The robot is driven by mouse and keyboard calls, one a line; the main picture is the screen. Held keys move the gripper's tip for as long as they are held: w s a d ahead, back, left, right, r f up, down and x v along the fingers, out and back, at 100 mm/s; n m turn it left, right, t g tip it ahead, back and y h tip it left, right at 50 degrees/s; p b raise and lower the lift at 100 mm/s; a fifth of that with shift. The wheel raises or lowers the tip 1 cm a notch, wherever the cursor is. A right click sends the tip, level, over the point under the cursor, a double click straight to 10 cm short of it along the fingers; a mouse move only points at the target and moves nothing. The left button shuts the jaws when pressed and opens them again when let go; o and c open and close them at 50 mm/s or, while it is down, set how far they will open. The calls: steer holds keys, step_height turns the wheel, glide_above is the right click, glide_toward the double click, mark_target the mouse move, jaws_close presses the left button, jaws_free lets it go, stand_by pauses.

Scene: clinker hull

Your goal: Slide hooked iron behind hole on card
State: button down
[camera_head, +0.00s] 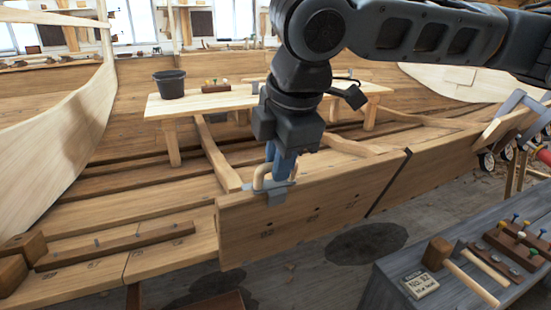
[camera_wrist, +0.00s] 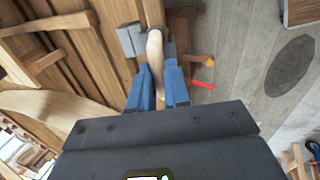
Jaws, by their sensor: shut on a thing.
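My gripper (camera_head: 282,170) with blue fingers is shut on the hooked iron (camera_head: 277,197), a grey metal piece with a curved tan wooden handle. The iron is at the top edge of the hull plank (camera_head: 300,220), near its left end, and part of its grey metal overlaps the plank's face. In the wrist view the handle (camera_wrist: 155,60) is between the blue fingertips, with the grey metal (camera_wrist: 131,40) beyond. Small dark holes with marks (camera_head: 268,234) run along the plank face; the marks are too small to read surely. The card (camera_head: 419,285) on the grey bench appears to read "No. 82".
The grey bench (camera_head: 390,275) at lower right holds a mallet (camera_head: 438,255) and racks of coloured-head pieces (camera_head: 520,240). A plank bench (camera_head: 215,98) with a black bucket (camera_head: 169,84) stands inside the hull. A dark strip (camera_head: 390,182) crosses the plank to the right.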

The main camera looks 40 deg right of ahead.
steer(key=shift+r+p, duration=0.15)
steer(key=shift+p, duration=0.15)
stand_by(0.5)
steer(key=c, duration=1)
jaws_free()
steer(key=shift+s, duration=0.1)
step_height(320, 180, up, 8)
steer(key=p, duration=0.7)
steer(key=shift+p, duration=0.3)
